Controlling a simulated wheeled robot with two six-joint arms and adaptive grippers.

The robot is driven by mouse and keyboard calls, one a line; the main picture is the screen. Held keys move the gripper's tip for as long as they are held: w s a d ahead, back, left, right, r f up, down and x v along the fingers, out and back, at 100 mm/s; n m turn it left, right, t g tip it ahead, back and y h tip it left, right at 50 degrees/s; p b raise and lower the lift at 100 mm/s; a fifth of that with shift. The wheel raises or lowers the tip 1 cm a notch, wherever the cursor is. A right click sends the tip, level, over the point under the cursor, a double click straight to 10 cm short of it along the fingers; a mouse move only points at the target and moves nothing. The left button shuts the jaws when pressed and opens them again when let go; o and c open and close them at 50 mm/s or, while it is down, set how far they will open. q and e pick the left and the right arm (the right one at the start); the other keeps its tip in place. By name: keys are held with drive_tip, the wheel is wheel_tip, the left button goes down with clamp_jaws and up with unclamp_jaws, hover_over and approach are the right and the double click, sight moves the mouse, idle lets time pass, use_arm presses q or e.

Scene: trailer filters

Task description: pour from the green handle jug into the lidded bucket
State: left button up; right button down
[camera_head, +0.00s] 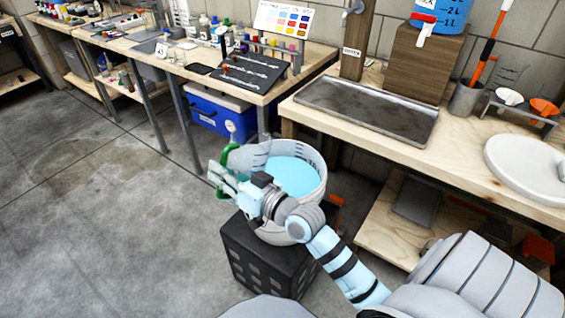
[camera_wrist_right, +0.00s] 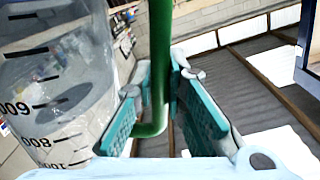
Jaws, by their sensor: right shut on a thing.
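The clear jug (camera_head: 250,157) with the green handle (camera_head: 222,192) is tilted over the left part of the bucket's top. The bucket (camera_head: 318,187) is white, with light blue inside its open top; I see no lid on it. My right gripper (camera_head: 222,180) is shut on the green handle, left of the bucket. The right wrist view shows the green handle (camera_wrist_right: 161,60) between the fingers (camera_wrist_right: 160,105) and the clear jug wall with black marks (camera_wrist_right: 50,85) at left. The liquid in the jug is unclear. My left gripper is not in view.
The bucket stands on a black crate (camera_head: 250,262). A workbench with a metal tray (camera_head: 370,110) and a white round basin (camera_head: 530,165) is at right. Another bench with a blue cooler (camera_head: 215,112) beneath stands behind. The concrete floor (camera_head: 90,220) at left is clear.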

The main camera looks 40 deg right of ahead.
sight(236, 158)
drive_tip(key=shift+w+d+r+m+p, duration=0.2)
drive_tip(key=shift+d+r+m+p, duration=0.45)
drive_tip(key=shift+m, duration=0.05)
drive_tip(key=shift+d, duration=0.2)
drive_tip(key=shift+w+d+r+m+p, duration=0.15)
drive_tip(key=shift+d+m+p, duration=0.1)
drive_tip(key=shift+d+m, duration=0.15)
drive_tip(key=shift+w+d+r+m+p, duration=0.15)
drive_tip(key=shift+d+m+p, duration=0.1)
drive_tip(key=shift+m, duration=0.15)
drive_tip(key=shift+d+f+m, duration=0.35)
drive_tip(key=shift+d+m, duration=0.25)
drive_tip(key=shift+m, duration=0.3)
drive_tip(key=shift+w+d+f+m+b, duration=0.2)
drive_tip(key=shift+d+f+m+b, duration=0.25)
drive_tip(key=shift+m, duration=0.45)
idle(1.4)
drive_tip(key=shift+w+d+r+m+p, duration=0.15)
drive_tip(key=shift+d+r+m+p, duration=0.15)
drive_tip(key=shift+d+m, duration=0.45)
idle(2.3)
